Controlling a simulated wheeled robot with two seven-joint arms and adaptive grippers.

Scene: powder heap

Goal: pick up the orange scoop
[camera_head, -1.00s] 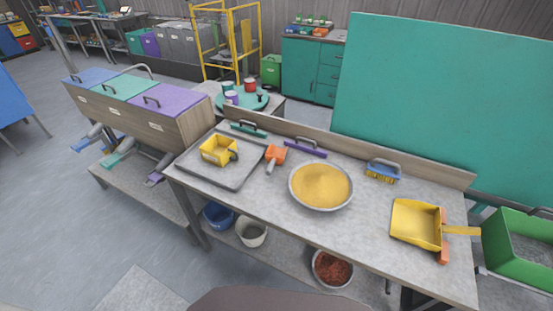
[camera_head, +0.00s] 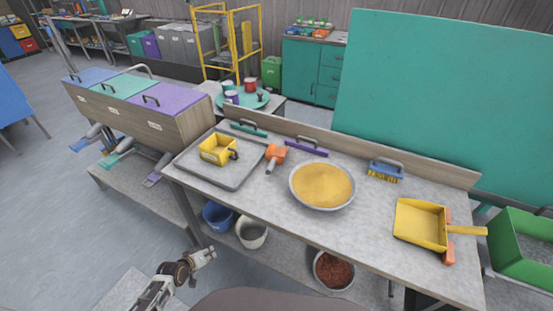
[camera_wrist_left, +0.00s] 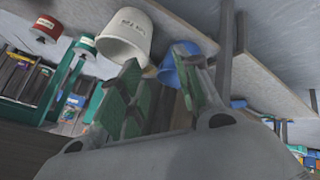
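The orange scoop (camera_head: 275,153) lies on the grey workbench (camera_head: 245,190), between the grey tray and the bowl of yellow powder. Its short handle points toward the bench's front edge. My left gripper (camera_head: 208,254) is low in front of the bench, below the top and well apart from the scoop. In the left wrist view its green-padded fingers (camera_wrist_left: 160,88) stand apart with nothing held between them. The scoop is not seen in that view. My right gripper is not in view.
A grey tray (camera_head: 188,165) holds a yellow scoop-like container (camera_head: 216,149). The powder bowl (camera_head: 322,207) stands right of the orange scoop. A purple-handled tool (camera_head: 307,147) lies behind it. White (camera_head: 251,233) and blue (camera_head: 217,216) buckets stand under the bench. A yellow dustpan (camera_head: 420,222) lies at the right.

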